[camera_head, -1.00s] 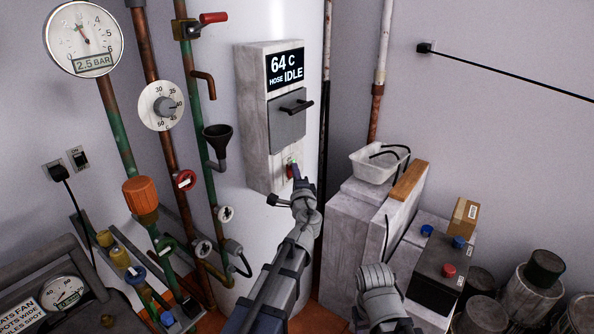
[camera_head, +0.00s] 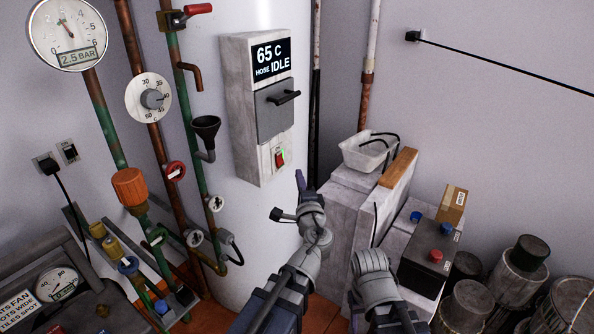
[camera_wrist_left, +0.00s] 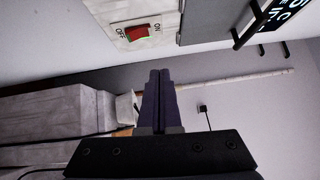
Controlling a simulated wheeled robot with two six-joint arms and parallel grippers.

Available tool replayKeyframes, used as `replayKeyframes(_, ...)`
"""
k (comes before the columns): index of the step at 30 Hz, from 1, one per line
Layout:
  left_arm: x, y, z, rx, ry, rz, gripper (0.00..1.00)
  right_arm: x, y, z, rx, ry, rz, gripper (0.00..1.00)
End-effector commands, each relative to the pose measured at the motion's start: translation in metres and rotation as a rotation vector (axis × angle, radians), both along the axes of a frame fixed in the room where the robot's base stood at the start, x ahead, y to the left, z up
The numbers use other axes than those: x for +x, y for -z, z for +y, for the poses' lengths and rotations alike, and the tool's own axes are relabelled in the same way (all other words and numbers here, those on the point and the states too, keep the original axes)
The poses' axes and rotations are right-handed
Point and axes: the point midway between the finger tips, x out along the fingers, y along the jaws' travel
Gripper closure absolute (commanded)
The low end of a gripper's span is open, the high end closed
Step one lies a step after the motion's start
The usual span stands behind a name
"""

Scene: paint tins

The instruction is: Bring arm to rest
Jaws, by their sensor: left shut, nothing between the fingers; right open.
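My left gripper (camera_head: 301,182) is shut and empty, in front of the lower right of the grey control box (camera_head: 240,110). Its dark fingers (camera_wrist_left: 160,100) lie together in the left wrist view. The red rocker switch (camera_head: 280,157) on the box is clear of the fingertips, with a green glow at its edge. The switch also shows in the left wrist view (camera_wrist_left: 138,33), between its OFF and ON marks. The box display (camera_head: 272,60) reads 65 C, HOSE IDLE. My right arm is at bottom centre in the head view, its fingers not visible.
Pipes with valves, a black funnel (camera_head: 206,128) and a dial (camera_head: 148,98) stand left. A white bin (camera_head: 366,155) sits on a block to the right, with a dark battery-like box (camera_head: 428,262) and several tins beyond. Open air lies between the control box and bin.

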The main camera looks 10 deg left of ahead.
Motion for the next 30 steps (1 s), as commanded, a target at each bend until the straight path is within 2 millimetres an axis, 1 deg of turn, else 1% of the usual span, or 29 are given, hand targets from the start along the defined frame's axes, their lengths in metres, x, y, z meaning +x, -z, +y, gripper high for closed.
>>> replayKeyframes(1, -0.005, -0.001, -0.002, 0.000, 0.001, 0.000, 1.00, 0.000, -0.001, 0.000, 0.000, 0.000, 0.000, 0.50)
replayKeyframes(4, -0.009, -0.001, -0.003, 0.000, 0.000, 0.000, 1.00, 0.000, -0.001, 0.000, 0.000, 0.000, 0.000, 0.50)
replayKeyframes(16, -0.010, -0.001, -0.003, -0.006, -0.004, 0.001, 1.00, 0.000, -0.002, 0.000, 0.000, 0.000, 0.000, 0.50)
replayKeyframes(20, -0.017, 0.006, 0.006, -0.099, -0.058, 0.022, 1.00, 0.000, -0.007, 0.000, 0.000, 0.000, 0.000, 0.50)
replayKeyframes(23, -0.031, 0.026, 0.018, -0.263, -0.158, 0.078, 1.00, 0.000, -0.015, 0.000, 0.000, 0.000, 0.000, 0.50)
replayKeyframes(26, -0.054, 0.059, 0.024, -0.465, -0.287, 0.179, 1.00, 0.000, -0.025, 0.000, 0.000, 0.000, 0.000, 0.50)
replayKeyframes(28, -0.075, 0.086, 0.021, -0.599, -0.376, 0.272, 1.00, 0.000, -0.031, 0.000, 0.000, 0.000, 0.000, 0.50)
replayKeyframes(29, -0.085, 0.097, 0.017, -0.654, -0.413, 0.317, 1.00, 0.000, -0.033, 0.000, 0.000, 0.000, 0.000, 0.50)
replayKeyframes(30, -0.098, 0.111, 0.010, -0.724, -0.461, 0.382, 1.00, 0.000, -0.037, 0.000, 0.000, 0.000, 0.000, 0.50)
